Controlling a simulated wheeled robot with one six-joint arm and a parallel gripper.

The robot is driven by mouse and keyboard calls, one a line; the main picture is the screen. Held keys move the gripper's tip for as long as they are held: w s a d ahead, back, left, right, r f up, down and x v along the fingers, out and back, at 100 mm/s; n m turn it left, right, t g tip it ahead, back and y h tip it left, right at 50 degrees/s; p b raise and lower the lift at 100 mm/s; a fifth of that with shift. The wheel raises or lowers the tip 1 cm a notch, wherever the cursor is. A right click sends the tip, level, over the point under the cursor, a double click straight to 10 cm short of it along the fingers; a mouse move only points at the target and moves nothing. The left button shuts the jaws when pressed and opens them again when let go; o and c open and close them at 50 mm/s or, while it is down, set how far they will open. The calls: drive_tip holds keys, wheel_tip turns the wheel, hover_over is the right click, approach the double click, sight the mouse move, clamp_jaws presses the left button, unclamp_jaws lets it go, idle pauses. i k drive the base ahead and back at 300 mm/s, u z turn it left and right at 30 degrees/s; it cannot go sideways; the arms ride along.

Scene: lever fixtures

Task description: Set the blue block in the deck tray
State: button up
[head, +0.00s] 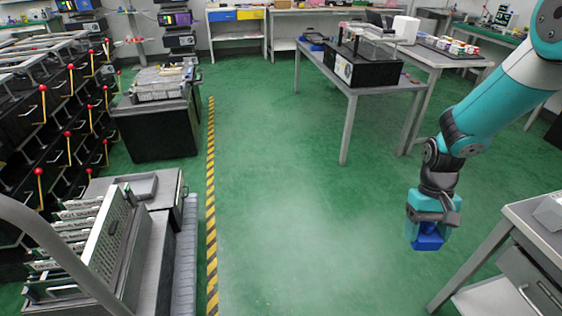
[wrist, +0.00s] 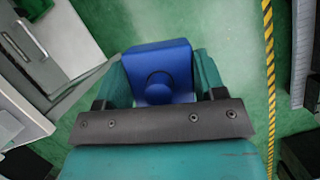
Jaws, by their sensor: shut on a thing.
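The blue block (head: 429,241) is held in my gripper (head: 432,222), which hangs low over the green floor at the right of the head view. In the wrist view the blue block (wrist: 158,62), with a round knob on its face, sits between the two teal fingers of my gripper (wrist: 160,72), which are shut on it. A shallow grey tray (head: 142,187) lies on a low grey-topped unit at the lower left of the head view, apart from my gripper. I cannot tell for sure that it is the deck tray.
A grey table with a drawer (head: 535,250) stands close to the right of my gripper. A rack with red-knobbed yellow levers (head: 42,140) stands at the left. A yellow-black floor stripe (head: 211,200) runs beside the low units. The green floor between is clear.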

sight(140, 190)
drive_tip(key=u, duration=0.2)
drive_tip(key=i, duration=3.45)
drive_tip(key=u, duration=2.9)
drive_tip(key=i, duration=0.5)
drive_tip(key=u, duration=0.05)
